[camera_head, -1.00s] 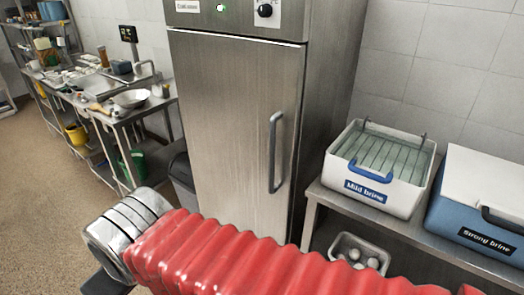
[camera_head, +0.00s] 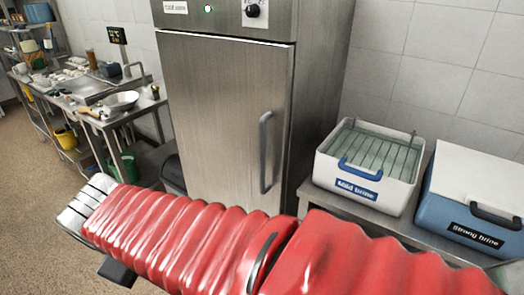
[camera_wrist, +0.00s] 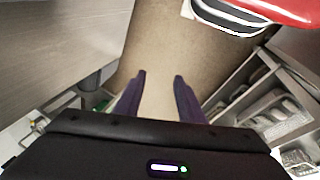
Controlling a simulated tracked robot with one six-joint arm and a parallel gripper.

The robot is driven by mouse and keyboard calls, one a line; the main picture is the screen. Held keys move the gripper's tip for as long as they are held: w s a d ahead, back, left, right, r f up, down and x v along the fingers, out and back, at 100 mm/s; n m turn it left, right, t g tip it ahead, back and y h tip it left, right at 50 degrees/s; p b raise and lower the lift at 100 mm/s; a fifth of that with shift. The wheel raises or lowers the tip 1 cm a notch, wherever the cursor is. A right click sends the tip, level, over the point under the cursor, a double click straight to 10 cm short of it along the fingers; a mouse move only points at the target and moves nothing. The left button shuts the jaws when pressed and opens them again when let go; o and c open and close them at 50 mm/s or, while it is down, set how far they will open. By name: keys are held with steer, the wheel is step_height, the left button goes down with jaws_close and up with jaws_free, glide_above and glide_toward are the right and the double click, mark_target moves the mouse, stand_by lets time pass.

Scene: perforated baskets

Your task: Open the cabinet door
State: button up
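The tall steel cabinet has a shut door (camera_head: 215,115) with a vertical grey handle (camera_head: 265,152) near its right edge. My red-sleeved arm crosses the bottom of the head view in front of the cabinet and hides the door's lower part. My gripper (camera_wrist: 159,82) shows in the wrist view with its two dark fingers apart and nothing between them. It points at bare floor. The handle is not clearly visible in the wrist view, and the gripper is away from it.
Right of the cabinet, a steel bench holds a "Mild brine" tub (camera_head: 336,189) and a blue "Strong brine" box (camera_head: 450,217). A steel worktable (camera_head: 140,104) with a bowl stands at left. Floor (camera_head: 40,200) is open at the lower left.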

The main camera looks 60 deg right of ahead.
steer(key=d+f+n+g+h, duration=0.1)
steer(key=d+n+g+h, duration=0.5)
steer(key=d, duration=1.6)
steer(key=n+g+h, duration=0.3)
steer(key=n+h, duration=0.3)
steer(key=h, duration=0.2)
glide_toward(262, 149)
steer(key=w+v, duration=0.1)
steer(key=v, duration=0.2)
steer(key=shift+s+d+f, duration=0.1)
steer(key=shift+s, duration=0.15)
steer(key=x, duration=1.3)
steer(key=shift+d+f, duration=0.25)
steer(key=shift+d, duration=0.15)
steer(key=shift+c, duration=0.2)
jaws_close()
